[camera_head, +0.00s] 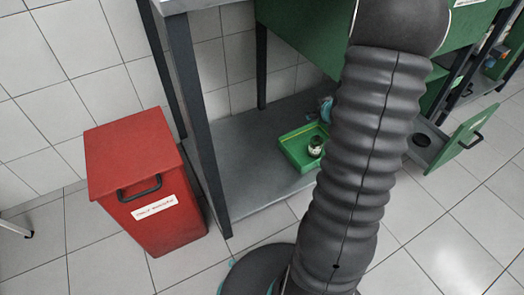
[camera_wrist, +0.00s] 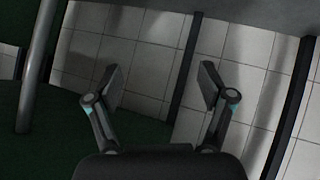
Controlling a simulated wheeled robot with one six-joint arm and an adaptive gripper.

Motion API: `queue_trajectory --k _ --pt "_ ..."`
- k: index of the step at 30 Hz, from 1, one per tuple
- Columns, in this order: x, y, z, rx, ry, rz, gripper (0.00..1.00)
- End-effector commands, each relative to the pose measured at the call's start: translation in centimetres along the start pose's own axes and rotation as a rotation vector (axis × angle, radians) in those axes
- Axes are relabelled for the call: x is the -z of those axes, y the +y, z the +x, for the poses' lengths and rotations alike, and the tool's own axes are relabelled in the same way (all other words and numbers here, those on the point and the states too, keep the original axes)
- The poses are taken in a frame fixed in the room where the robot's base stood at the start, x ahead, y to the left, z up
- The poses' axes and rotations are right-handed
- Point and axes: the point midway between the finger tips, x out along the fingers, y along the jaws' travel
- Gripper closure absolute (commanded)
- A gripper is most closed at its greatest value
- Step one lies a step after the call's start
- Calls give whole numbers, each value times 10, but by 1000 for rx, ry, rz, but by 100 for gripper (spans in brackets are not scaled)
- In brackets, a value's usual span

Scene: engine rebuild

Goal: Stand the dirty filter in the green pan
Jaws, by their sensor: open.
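The green pan (camera_head: 293,150) sits on the grey lower shelf of the bench in the head view, with its right side partly behind my arm. A small cylindrical can (camera_head: 315,146), dark with a pale band, stands in the right part of the pan; it looks like the filter, and it appears upright. My gripper (camera_wrist: 158,84) is open and empty in the wrist view, its two fingers wide apart with only tiles and a dark post behind them. In the head view my gripper is mostly hidden behind my arm. Neither pan nor can shows in the wrist view.
A red lidded bin (camera_head: 145,185) stands on the floor left of the bench. A dark bench leg (camera_head: 197,125) rises between bin and pan. The shelf left of the pan is clear.

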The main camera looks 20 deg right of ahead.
Motion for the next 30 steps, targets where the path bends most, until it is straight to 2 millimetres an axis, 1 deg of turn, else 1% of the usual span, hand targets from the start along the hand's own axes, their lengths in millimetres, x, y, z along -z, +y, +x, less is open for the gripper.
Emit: queue_trajectory --k 1,3,5,6,8,10,14,15,17,18,20,22,27,30 --pt "19 -7 -15 -14 -8 -10 19" --pt "37 -16 -34 -29 -34 -12 19" --pt "50 -25 -52 -41 -56 -9 19" --pt "59 -32 -64 -46 -69 -6 19" --pt "69 -43 -84 -52 -90 1 19" --pt "80 -57 -108 -53 -110 9 19" --pt "92 -84 -154 -46 -149 30 19" --pt "94 -94 -168 -38 -161 38 19" --pt "95 -108 -190 -22 -179 52 19" --pt "95 -118 -205 -10 -190 60 19" --pt "94 -133 -228 13 -208 72 19" --pt "90 -150 -254 44 -228 84 19" --pt "70 -192 -316 141 -282 106 19" --pt "56 -211 -346 199 -312 110 19"
